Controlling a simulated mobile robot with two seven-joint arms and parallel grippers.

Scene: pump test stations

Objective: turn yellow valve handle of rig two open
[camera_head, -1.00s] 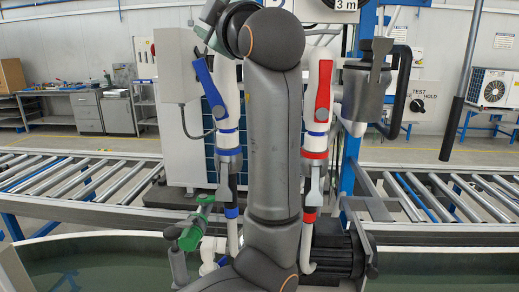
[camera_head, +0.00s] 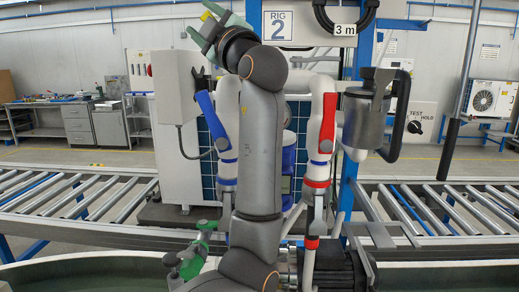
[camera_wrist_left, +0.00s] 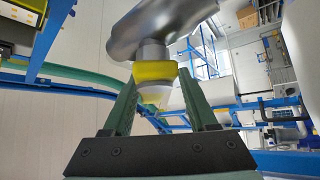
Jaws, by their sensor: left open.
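My left gripper (camera_head: 204,26) is raised at the top left of centre in the head view, its green fingers apart. A small yellow spot shows at its fingers. In the left wrist view, my left gripper (camera_wrist_left: 160,100) is open, and a yellow band (camera_wrist_left: 155,71) on a grey metal fitting (camera_wrist_left: 150,32) shows between and beyond the fingers. I cannot tell whether it is the yellow handle or whether the fingers touch it. No full yellow lever shows in the head view. The rig two sign (camera_head: 278,26) is at top centre. My right gripper is out of view.
A blue lever (camera_head: 205,104) and a red lever (camera_head: 328,122) sit on upright pipes either side of my arm. A green-handled fitting (camera_head: 190,263) is low left. Roller conveyors (camera_head: 75,200) cross behind.

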